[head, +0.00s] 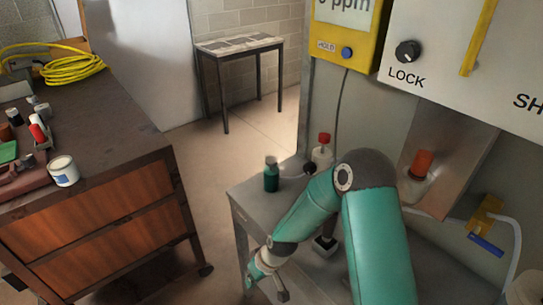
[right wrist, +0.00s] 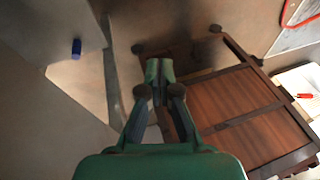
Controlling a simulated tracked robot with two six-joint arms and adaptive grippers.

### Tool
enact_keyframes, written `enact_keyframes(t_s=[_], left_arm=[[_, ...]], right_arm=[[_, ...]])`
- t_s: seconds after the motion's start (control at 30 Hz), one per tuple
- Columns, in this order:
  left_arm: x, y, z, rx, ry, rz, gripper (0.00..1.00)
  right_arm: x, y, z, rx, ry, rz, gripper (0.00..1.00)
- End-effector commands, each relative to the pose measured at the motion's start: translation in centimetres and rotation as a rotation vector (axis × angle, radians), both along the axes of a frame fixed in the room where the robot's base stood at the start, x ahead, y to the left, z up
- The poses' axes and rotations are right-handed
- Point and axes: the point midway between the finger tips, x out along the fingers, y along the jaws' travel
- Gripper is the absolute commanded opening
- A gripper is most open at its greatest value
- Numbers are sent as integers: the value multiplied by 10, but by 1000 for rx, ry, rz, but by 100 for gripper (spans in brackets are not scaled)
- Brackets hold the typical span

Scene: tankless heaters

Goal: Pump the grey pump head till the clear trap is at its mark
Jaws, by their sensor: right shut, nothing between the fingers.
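My right gripper (head: 282,292) hangs low beside the front left of the grey bench (head: 255,200), with its fingers together and empty. In the right wrist view its closed fingers (right wrist: 159,72) point over the floor, touching nothing. I cannot clearly pick out the grey pump head. A small dark and pale fitting (head: 325,244) on the bench is partly hidden behind my right arm. A pale translucent container (head: 525,288) is cut off at the lower right edge; I cannot tell whether it is the clear trap. No mark is readable. My left gripper is out of view.
A green bottle (head: 271,176) and a red-capped white bottle (head: 322,152) stand on the bench. An orange-capped bottle (head: 420,172) is in a metal recess behind my arm. A wooden cabinet (head: 110,225) stands at left, with open floor between it and the bench.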

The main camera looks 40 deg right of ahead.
Motion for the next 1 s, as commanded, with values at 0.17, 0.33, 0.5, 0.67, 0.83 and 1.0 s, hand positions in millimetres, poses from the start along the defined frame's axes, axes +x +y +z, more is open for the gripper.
enact_keyframes(t_s=[0.17, 0.33, 0.5, 0.67, 0.83, 1.0], left_arm=[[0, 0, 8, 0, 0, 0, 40], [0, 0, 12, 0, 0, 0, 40], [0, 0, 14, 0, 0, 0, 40], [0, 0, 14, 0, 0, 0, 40], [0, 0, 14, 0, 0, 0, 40], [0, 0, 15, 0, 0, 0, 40]], right_arm=[[97, -99, 140, -93, -255, 33, 0], [125, -175, 263, -184, -440, -6, 0], [124, -210, 332, -237, -532, -21, 0], [122, -217, 345, -249, -551, -22, 0], [122, -216, 345, -248, -550, -21, 0], [125, -216, 342, -248, -549, -22, 0]])
